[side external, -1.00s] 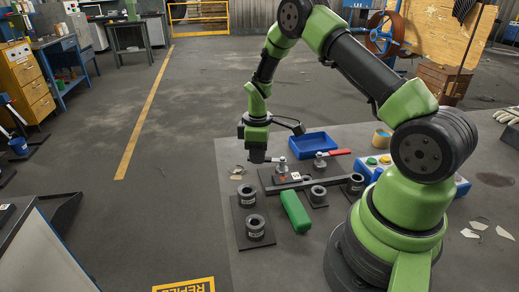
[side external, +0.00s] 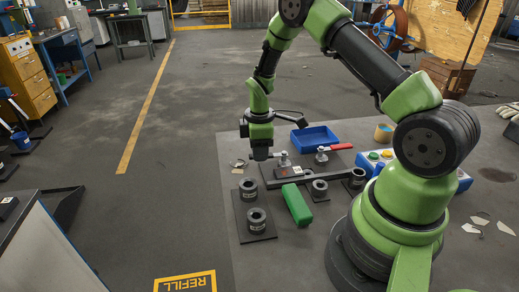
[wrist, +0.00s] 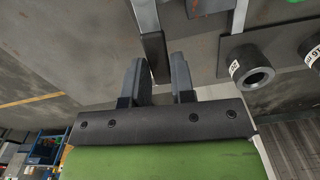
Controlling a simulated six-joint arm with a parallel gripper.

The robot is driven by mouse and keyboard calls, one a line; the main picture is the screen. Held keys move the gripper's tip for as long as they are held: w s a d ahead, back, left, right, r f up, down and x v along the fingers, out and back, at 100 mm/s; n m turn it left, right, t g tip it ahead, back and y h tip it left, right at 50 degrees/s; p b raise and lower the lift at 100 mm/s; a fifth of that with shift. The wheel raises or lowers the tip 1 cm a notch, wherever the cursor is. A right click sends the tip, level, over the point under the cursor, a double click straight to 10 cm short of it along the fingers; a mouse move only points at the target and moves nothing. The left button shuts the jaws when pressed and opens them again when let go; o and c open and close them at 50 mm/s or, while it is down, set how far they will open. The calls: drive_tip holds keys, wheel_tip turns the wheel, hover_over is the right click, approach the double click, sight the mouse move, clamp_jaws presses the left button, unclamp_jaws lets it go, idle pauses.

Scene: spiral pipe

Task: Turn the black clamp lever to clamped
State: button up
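The black clamp lever (side external: 274,155) sticks out to the left of its metal toggle clamp (side external: 284,161), on a dark plate on the grey table. My gripper (side external: 261,156) points down at the lever's outer end. In the wrist view my gripper (wrist: 159,78) has its two dark fingers apart, and the end of the lever (wrist: 153,55) reaches towards the gap between them, closer to the left finger. Contact cannot be told. A second clamp with a red lever (side external: 338,147) stands to the right.
Black ring-shaped parts (side external: 257,219) stand on a dark plate in front, and more show in the wrist view (wrist: 246,66). A green block (side external: 297,205) lies beside them. A blue tray (side external: 315,138) is behind the clamps. The floor left of the table is clear.

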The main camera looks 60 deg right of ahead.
drive_tip(key=o, duration=0.4)
drive_tip(key=shift+c, duration=0.2)
wheel_tip(320, 180, up, 10)
idle(0.4)
drive_tip(key=s+a+r+m+t, duration=0.25)
drive_tip(key=a+r, duration=0.25)
drive_tip(key=r, duration=0.4)
drive_tip(key=s+a+r+m+t, duration=0.1)
drive_tip(key=s+a+r+m, duration=0.1)
drive_tip(key=s, duration=0.3)
drive_tip(key=s+a+r+m+t+y, duration=0.1)
drive_tip(key=s+a+r+m+t, duration=0.1)
drive_tip(key=s+a+r+m, duration=0.1)
drive_tip(key=s+a+r+m+t+y, duration=0.1)
drive_tip(key=s+a+r+m, duration=0.2)
drive_tip(key=s, duration=0.4)
drive_tip(key=shift+s+a+r+m+t, duration=0.25)
drive_tip(key=shift+s+a+m+t, duration=0.1)
drive_tip(key=shift+a+m, duration=0.45)
